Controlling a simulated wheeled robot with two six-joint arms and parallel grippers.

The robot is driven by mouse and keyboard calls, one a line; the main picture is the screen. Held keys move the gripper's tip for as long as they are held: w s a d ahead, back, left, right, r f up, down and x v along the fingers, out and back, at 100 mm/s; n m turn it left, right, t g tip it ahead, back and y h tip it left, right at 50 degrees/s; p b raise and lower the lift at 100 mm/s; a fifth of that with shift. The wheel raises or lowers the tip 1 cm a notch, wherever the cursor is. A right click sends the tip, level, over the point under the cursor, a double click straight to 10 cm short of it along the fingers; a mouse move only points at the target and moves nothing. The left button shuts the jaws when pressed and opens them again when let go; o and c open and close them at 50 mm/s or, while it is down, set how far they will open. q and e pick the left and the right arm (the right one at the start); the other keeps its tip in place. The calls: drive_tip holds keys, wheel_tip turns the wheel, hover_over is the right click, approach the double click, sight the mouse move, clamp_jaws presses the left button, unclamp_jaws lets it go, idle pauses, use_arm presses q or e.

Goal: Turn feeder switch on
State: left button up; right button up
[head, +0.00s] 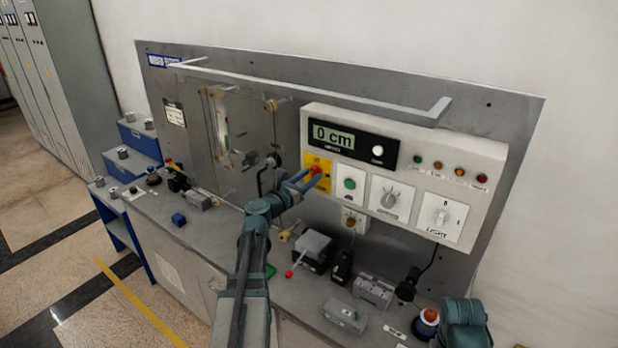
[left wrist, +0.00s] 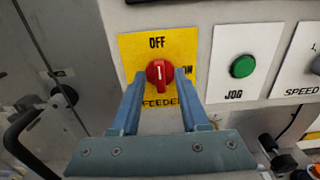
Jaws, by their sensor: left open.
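The feeder switch is a red rotary knob (left wrist: 160,73) on a yellow plate (left wrist: 188,45) marked OFF at the top, ON at the right and FEEDER below. Its white mark points up, towards OFF. In the head view the red knob (head: 316,170) shows at the left end of the white control box (head: 470,152). My left gripper (left wrist: 157,76) is open, with one blue finger on each side of the knob. I cannot tell whether the fingers touch it. The gripper (head: 305,180) also shows at the knob in the head view. My right gripper cannot be made out.
A green JOG button (head: 349,184), a SPEED dial (head: 389,200) and a LIGHT knob (head: 440,216) sit right of the feeder switch. A display (head: 335,137) reads 0 cm. A black handle (left wrist: 30,122) is left of my gripper. Small parts crowd the bench below.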

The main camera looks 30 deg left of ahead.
use_arm(q)
clamp_jaws()
drive_tip(key=shift+m, duration=0.4)
drive_tip(key=m, duration=0.4)
drive_tip(key=shift+d, duration=0.1)
drive_tip(key=m, duration=0.4)
drive_tip(key=shift+f, duration=0.1)
drive_tip(key=m, duration=0.5)
drive_tip(key=shift+d, duration=0.1)
drive_tip(key=shift+f+m, duration=0.15)
drive_tip(key=shift+m, duration=1.85)
drive_tip(key=shift+s+m, duration=0.1)
drive_tip(key=shift+m, duration=0.2)
